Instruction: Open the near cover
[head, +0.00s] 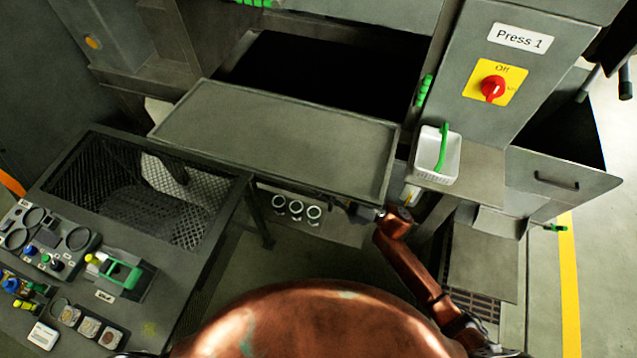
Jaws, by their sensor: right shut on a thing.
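The flat grey rimmed panel (275,145), which looks like the near cover, lies in front of a dark opening in the press marked Press 1. It slopes slightly, and its near right corner is by my right gripper (372,213). That gripper is at the end of my copper arm, low at the panel's front edge. It is shut on the near cover's edge or a handle there; the exact contact is small and partly hidden. My left gripper is not in view.
A red Off switch (492,88) and a white bin (437,156) with a green tool are at the right. A control console (125,295) and mesh-topped table (240,195) stand at left. Round ports (296,209) are under the panel. Clear floor (600,260) lies far right.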

